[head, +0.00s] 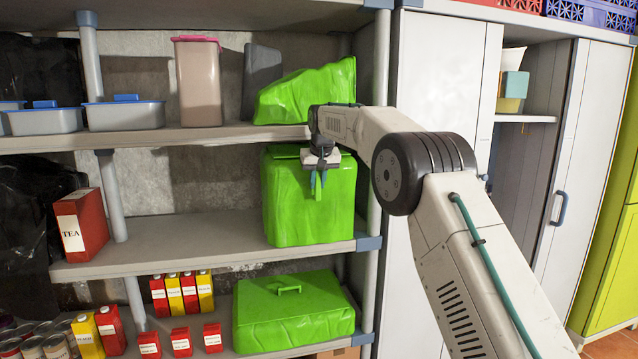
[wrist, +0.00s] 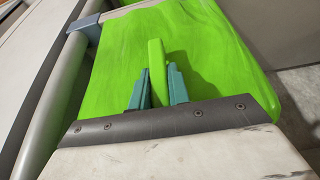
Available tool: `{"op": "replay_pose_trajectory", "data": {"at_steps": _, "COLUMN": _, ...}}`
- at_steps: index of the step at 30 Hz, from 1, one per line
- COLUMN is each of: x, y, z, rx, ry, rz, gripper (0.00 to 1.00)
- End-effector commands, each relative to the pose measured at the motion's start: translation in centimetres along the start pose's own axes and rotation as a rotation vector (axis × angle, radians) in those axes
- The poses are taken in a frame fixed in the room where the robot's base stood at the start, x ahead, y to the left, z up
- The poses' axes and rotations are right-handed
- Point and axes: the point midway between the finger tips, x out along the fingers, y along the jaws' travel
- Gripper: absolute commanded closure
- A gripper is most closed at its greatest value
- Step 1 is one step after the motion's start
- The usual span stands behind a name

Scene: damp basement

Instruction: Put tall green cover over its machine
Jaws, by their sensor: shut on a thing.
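A tall green cover (head: 305,215) stands upright on the middle shelf, at its right end, next to the post. My gripper (head: 317,186) is in front of its upper part in the head view. In the wrist view, the teal fingers (wrist: 158,90) are shut on a green upright handle (wrist: 157,62), with a green cover surface (wrist: 190,45) around it. No bare machine shows; what is under the tall cover is hidden.
A slanted green cover (head: 310,95) is on the shelf above, and a low green cover (head: 290,312) with a handle is on the shelf below. A red tea box (head: 80,225) stands far left on the middle shelf (head: 180,240); the shelf between is bare. The post (head: 378,150) is close on the right.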

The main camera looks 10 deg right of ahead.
Motion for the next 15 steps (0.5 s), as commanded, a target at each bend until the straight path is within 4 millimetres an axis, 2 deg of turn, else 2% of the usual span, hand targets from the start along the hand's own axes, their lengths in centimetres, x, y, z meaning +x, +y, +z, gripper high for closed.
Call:
{"op": "replay_pose_trajectory", "data": {"at_steps": 11, "x": 0.17, "y": 0.01, "z": -0.43, "rx": 0.0, "ry": 0.0, "rz": 0.0, "gripper": 1.0}}
{"op": "replay_pose_trajectory", "data": {"at_steps": 12, "x": 0.17, "y": 0.01, "z": -0.43, "rx": 0.0, "ry": 0.0, "rz": 0.0, "gripper": 0.79}}
{"op": "replay_pose_trajectory", "data": {"at_steps": 15, "x": 0.18, "y": 0.01, "z": -0.43, "rx": 0.0, "ry": 0.0, "rz": 0.0, "gripper": 0.57}}
